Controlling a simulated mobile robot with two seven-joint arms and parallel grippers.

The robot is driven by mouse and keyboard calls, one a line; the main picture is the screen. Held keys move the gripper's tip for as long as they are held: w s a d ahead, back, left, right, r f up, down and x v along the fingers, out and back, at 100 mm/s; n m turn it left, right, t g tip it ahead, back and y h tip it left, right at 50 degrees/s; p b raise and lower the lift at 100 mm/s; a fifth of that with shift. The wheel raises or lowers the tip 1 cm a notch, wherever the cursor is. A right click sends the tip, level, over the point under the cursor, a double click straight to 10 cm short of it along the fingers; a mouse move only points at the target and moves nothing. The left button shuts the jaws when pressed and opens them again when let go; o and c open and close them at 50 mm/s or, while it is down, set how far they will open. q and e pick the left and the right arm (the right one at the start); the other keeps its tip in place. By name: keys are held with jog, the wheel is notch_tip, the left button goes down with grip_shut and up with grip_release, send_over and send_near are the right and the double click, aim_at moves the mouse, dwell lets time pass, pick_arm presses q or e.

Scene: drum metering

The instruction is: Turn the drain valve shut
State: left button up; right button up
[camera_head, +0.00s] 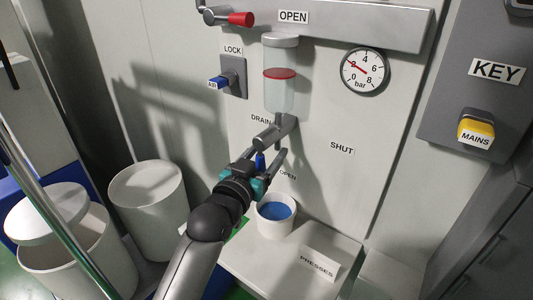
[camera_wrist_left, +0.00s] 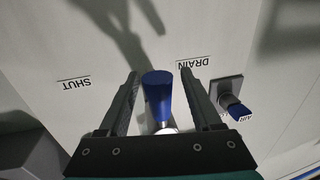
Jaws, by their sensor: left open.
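The drain valve has a grey metal body (camera_head: 275,131) under a clear sight vessel. Its blue handle (camera_head: 260,161) points down, on the side of the lower OPEN label (camera_head: 288,176) and away from the SHUT label (camera_head: 342,148). My left gripper (camera_head: 267,154) is open at the handle. In the left wrist view the blue handle (camera_wrist_left: 157,95) stands between the two spread fingers, with a gap visible on each side. The fingers partly hide the valve in the head view. My right gripper is not in view.
A white cup (camera_head: 276,226) holding blue liquid stands below the valve on a ledge, near the PRESSES sign (camera_head: 320,264). The blue LOCK knob (camera_head: 219,82), gauge (camera_head: 364,72) and yellow MAINS switch (camera_head: 474,131) are on the panels. White bins (camera_head: 150,200) stand left.

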pick_arm(q)
grip_shut()
dwell(0.4)
dwell(0.9)
